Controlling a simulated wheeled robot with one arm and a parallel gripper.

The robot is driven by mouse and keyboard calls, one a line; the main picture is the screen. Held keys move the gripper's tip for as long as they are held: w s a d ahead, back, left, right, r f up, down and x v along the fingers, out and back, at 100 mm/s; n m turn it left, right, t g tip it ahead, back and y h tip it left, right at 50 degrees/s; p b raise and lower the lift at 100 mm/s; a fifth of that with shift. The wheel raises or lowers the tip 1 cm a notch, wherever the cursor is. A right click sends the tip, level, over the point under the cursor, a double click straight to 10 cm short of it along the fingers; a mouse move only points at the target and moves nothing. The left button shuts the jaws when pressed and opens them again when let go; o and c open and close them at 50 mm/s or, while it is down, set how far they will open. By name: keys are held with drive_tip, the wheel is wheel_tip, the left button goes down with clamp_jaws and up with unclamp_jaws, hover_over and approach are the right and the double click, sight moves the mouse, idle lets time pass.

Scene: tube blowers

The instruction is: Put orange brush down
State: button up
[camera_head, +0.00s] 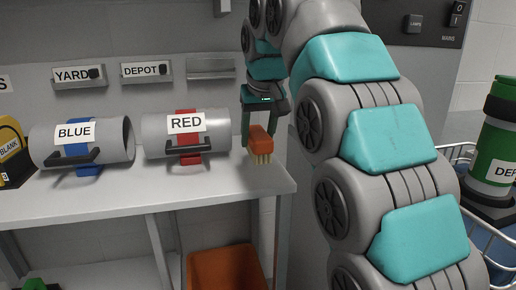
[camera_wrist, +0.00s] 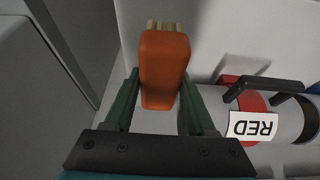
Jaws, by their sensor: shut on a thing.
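An orange brush (camera_head: 260,142) with pale bristles pointing down is at the right end of the shelf, to the right of the tube labelled RED. My gripper (camera_head: 258,126) is shut on it from above. In the wrist view the brush (camera_wrist: 165,65) sits between the two green fingers of my gripper (camera_wrist: 160,95), its bristles at the far end. The bristle tips are at or just above the shelf top; I cannot tell whether they touch it.
Grey tubes labelled RED (camera_head: 155,135) and BLUE (camera_head: 108,138) lie on the grey shelf (camera_head: 200,190). YARD (camera_head: 78,75) and DEPOT (camera_head: 147,71) signs are on the back wall. An orange bin (camera_head: 225,268) stands below. A green DEPOT canister (camera_head: 497,145) is at right.

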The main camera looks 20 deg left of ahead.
sight(259, 135)
drive_tip(key=shift+f, duration=1.8)
drive_tip(key=shift+f, duration=0.2)
drive_tip(key=o, duration=1.2)
drive_tip(key=shift+r, duration=0.15)
drive_tip(key=v, duration=0.4)
drive_tip(key=shift+w+r, duration=0.1)
drive_tip(key=shift+r, duration=0.05)
drive_tip(key=shift+p+v, duration=0.3)
drive_tip(key=shift+v, duration=1.4)
